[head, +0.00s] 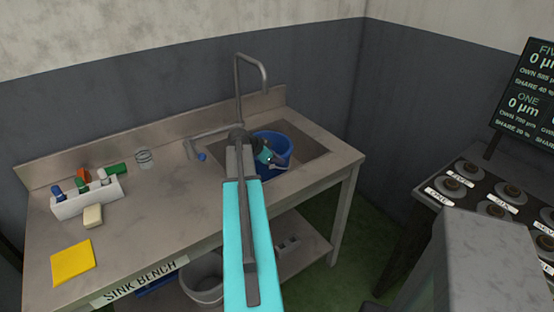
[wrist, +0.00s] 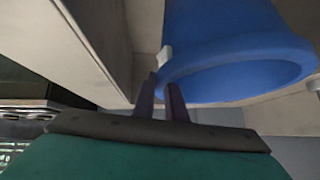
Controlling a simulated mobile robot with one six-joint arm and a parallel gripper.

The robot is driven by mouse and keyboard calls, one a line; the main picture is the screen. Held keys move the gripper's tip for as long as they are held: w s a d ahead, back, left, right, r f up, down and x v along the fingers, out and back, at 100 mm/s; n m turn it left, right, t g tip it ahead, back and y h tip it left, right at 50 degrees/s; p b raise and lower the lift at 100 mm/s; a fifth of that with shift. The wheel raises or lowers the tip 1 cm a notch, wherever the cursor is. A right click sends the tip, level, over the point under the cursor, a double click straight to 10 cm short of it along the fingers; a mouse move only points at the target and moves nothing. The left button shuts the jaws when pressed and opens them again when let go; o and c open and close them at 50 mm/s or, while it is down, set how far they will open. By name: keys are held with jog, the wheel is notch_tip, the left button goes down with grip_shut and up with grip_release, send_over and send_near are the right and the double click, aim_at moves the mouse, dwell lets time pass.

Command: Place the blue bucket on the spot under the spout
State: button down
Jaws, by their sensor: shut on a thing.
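The blue bucket (head: 284,145) is in the head view at the sink basin (head: 312,148), partly hidden behind my arm. My gripper (head: 272,161) is at the bucket's near side. In the wrist view the bucket (wrist: 235,50) fills the upper right, and my gripper's two dark fingers (wrist: 162,92) are close together at its rim, by a small pale tab. The gripper is shut on the bucket there. The grey spout (head: 262,75) arches above the basin, its tip over the bucket's area. The spot under it is hidden by the bucket and arm; I cannot tell whether the bucket rests on the basin floor.
On the bench (head: 150,210) stand a white caddy (head: 88,200), a sponge block (head: 92,216), a yellow cloth (head: 73,263) and a clear glass (head: 144,158). A grey bucket (head: 203,285) is below. A panel with knobs (head: 465,178) is at right.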

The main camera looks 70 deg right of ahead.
jog(key=c, duration=2.2)
grip_release()
jog(key=shift+f, duration=0.1)
jog(key=o, duration=0.4)
jog(key=shift+r, duration=0.2)
jog(key=b+v, duration=0.2)
jog(key=v, duration=1)
jog(key=shift+s+f, duration=0.1)
